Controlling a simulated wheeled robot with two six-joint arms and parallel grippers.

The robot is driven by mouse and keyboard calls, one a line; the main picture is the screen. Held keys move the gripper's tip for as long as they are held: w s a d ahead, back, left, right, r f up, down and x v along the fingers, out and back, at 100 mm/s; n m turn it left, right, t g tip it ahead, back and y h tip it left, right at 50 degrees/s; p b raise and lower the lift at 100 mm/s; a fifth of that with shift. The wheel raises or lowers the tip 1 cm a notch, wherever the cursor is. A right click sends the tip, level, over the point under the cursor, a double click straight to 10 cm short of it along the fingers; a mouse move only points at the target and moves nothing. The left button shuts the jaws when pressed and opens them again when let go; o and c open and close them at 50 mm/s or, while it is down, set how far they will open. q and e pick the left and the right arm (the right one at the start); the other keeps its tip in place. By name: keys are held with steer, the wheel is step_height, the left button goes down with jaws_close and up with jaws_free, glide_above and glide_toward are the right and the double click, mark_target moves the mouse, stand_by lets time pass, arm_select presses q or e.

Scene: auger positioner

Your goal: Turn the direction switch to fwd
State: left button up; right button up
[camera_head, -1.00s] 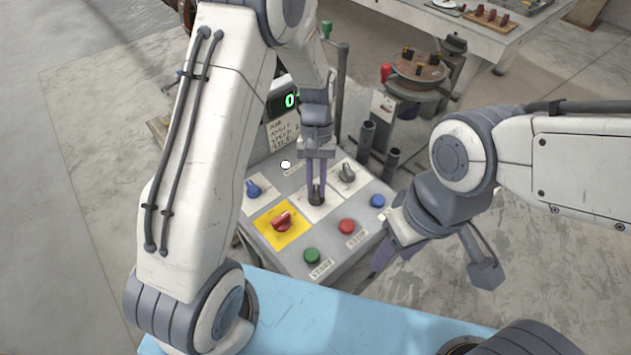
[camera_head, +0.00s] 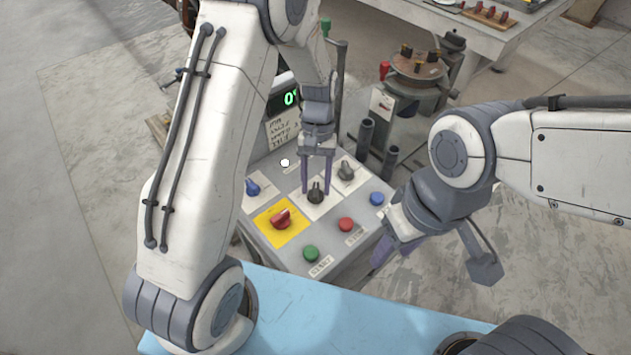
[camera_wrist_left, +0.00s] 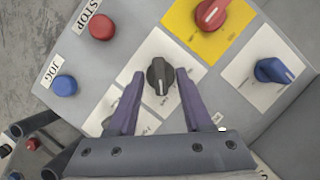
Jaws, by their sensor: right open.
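The control box (camera_head: 334,256) has several knobs and buttons on its sloped top. A black knob on a white plate (camera_head: 316,194) sits in the middle; it also shows in the left wrist view (camera_wrist_left: 160,76). I cannot read the plate's lettering, so I cannot tell whether this is the direction switch. My left gripper (camera_head: 317,190) is open, with one finger on each side of the black knob and visible gaps between. It also shows in the left wrist view (camera_wrist_left: 160,92). My right gripper (camera_head: 385,258) is open and empty, to the right of the box.
On the box are a red knob on yellow (camera_head: 281,218), a blue knob (camera_head: 252,187), another dark knob (camera_head: 346,170), and green (camera_head: 311,253), red (camera_head: 346,224) and blue (camera_head: 377,198) buttons. A display (camera_head: 288,98) stands behind. A round fixture (camera_head: 418,68) stands at the back right.

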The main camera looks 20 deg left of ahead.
arm_select(q)
steer(key=b+v, duration=0.1)
steer(key=v, duration=0.9)
steer(key=shift+r, duration=0.25)
steer(key=shift+w, duration=0.1)
